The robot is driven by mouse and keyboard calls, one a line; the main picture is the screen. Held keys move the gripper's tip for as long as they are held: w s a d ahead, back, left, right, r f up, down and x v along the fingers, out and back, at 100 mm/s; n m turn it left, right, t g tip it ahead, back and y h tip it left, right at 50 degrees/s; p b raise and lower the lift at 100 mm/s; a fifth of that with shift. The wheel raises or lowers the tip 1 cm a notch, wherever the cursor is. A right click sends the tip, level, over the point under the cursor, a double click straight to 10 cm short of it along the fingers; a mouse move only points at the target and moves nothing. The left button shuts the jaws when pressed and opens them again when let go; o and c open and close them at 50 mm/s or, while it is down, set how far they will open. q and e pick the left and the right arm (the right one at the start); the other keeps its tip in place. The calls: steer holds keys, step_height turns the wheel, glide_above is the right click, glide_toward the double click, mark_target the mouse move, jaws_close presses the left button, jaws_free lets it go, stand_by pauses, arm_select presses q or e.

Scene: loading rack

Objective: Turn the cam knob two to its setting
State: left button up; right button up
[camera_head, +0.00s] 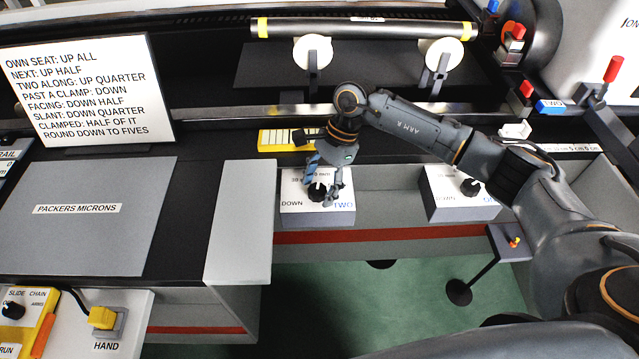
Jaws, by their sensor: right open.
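The cam knob two is a black knob (317,192) on a white box (290,207) marked "DOWN" and "TWO", with a scale partly hidden by my gripper. My right gripper (326,188) comes down from above, with its fingers open around or just beside the knob. I cannot tell whether the fingers touch it. The knob's pointer direction is hard to make out. My left gripper is not in view. A sign (88,90) at the upper left lists settings such as "OWN SEAT: UP ALL" and "ROUND DOWN TO FIVES".
A second white box with a black knob (471,187) stands to the right. A black roller bar (360,28) and two white round discs (313,52) lie behind. A yellow block (285,140) sits behind the knob box. A grey panel (85,235) marked "PACKERS MICRONS" lies left.

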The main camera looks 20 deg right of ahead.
steer(key=c, duration=1.1)
steer(key=shift+c, duration=0.2)
steer(key=shift+m, duration=0.4)
steer(key=m+b, duration=0.1)
steer(key=m+t+b, duration=0.1)
steer(key=shift+s+d+f+m, duration=0.1)
steer(key=shift+f+m, duration=0.05)
steer(key=shift+m, duration=0.25)
steer(key=m+t+b, duration=0.1)
steer(key=m+b, duration=0.1)
steer(key=m, duration=0.2)
steer(key=shift+s+t, duration=0.1)
steer(key=shift+t, duration=0.3)
steer(key=shift+m+t+h+b, duration=0.35)
steer(key=shift+m+b, duration=0.3)
steer(key=shift+m, duration=0.45)
